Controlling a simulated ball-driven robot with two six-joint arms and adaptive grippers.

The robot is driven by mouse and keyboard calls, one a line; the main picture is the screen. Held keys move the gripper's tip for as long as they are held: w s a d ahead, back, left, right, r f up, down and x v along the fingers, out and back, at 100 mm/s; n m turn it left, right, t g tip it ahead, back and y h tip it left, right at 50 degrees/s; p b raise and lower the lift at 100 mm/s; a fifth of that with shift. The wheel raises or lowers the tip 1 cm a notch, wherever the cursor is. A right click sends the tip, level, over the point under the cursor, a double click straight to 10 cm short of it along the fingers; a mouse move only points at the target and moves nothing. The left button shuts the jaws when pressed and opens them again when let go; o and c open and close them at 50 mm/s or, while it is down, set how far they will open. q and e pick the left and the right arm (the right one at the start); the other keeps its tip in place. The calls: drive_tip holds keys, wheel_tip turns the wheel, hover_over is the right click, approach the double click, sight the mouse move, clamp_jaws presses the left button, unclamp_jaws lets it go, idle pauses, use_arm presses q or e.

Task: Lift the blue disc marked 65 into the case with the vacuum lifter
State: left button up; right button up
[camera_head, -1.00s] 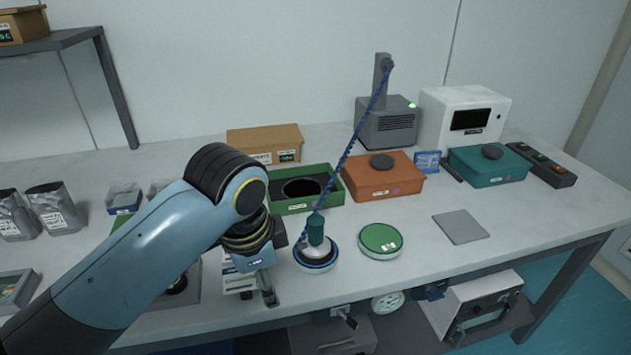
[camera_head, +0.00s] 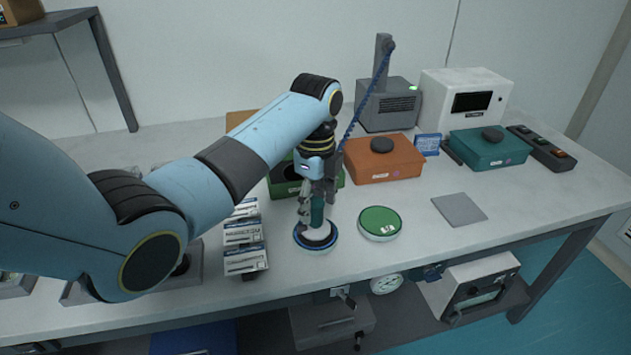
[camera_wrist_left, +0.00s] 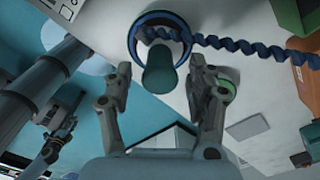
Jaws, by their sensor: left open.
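The vacuum lifter has a dark green handle (camera_head: 317,211) and a pale base, and stands on a disc with a blue rim (camera_head: 316,247) on the table. The number on the disc is not legible. My left gripper (camera_head: 317,198) is open, above and around the upper handle. In the left wrist view its two fingers (camera_wrist_left: 162,90) stand apart on either side of the handle (camera_wrist_left: 159,72), with the blue rim (camera_wrist_left: 136,32) beyond. An open green case (camera_head: 278,190) with a dark round recess sits behind, partly hidden by my arm.
A blue coiled hose (camera_head: 366,105) runs from the lifter to a grey unit (camera_head: 388,103). A green disc (camera_head: 380,222) lies to the right, with a grey plate (camera_head: 459,209) beyond. An orange case (camera_head: 383,163) and stacked labelled packs (camera_head: 245,262) flank the lifter. Free table lies at right.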

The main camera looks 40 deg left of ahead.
sight(315, 217)
use_arm(q)
drive_tip(key=shift+f, duration=2.2)
drive_tip(key=shift+c, duration=0.3)
clamp_jaws()
drive_tip(key=c, duration=0.7)
unclamp_jaws()
clamp_jaws()
drive_tip(key=shift+r+p, duration=0.9)
wheel_tip(315, 217, up, 3)
drive_tip(key=p, duration=0.3)
drive_tip(key=shift+r+p, duration=0.15)
drive_tip(key=shift+p, duration=0.2)
drive_tip(key=shift+r+p, duration=0.6)
drive_tip(key=shift+r, duration=0.6)
